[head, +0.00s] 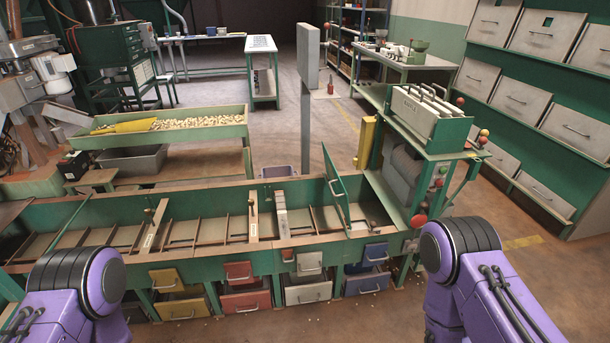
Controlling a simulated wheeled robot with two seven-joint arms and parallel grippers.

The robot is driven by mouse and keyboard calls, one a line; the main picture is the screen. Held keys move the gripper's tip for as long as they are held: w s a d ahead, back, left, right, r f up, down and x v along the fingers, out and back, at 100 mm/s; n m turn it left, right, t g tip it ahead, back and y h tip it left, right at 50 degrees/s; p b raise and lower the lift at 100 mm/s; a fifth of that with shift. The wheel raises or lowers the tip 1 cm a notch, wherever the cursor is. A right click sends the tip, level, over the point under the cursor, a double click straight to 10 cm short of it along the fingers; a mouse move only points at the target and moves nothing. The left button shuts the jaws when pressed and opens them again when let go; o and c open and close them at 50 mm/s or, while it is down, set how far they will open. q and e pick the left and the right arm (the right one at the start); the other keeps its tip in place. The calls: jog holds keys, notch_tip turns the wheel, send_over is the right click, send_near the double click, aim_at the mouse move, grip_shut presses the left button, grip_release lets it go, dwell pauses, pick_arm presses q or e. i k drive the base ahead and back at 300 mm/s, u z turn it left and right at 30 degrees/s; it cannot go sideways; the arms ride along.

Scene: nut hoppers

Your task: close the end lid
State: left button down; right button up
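A long green hopper trough (100,265) with wooden dividers runs across the middle of the head view. Near its right end a green panel (336,190), which looks like the end lid, stands raised and tilted. The right end section (378,205) beside it looks open at the top. Only purple upper parts of my two arms show at the bottom left and bottom right, well apart from the panel. Neither gripper is in view, so what they hold cannot be seen.
Yellow, red, white and blue drawers (308,261) line the trough's front, some pulled out. A green machine stand (430,118) rises just right of the trough's end. A grey post (306,110) stands behind. Bare floor (510,275) lies to the right.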

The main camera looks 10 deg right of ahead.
aim_at(330, 182)
jog(key=u, duration=0.05)
jog(key=i, duration=0.95)
jog(key=z, duration=0.25)
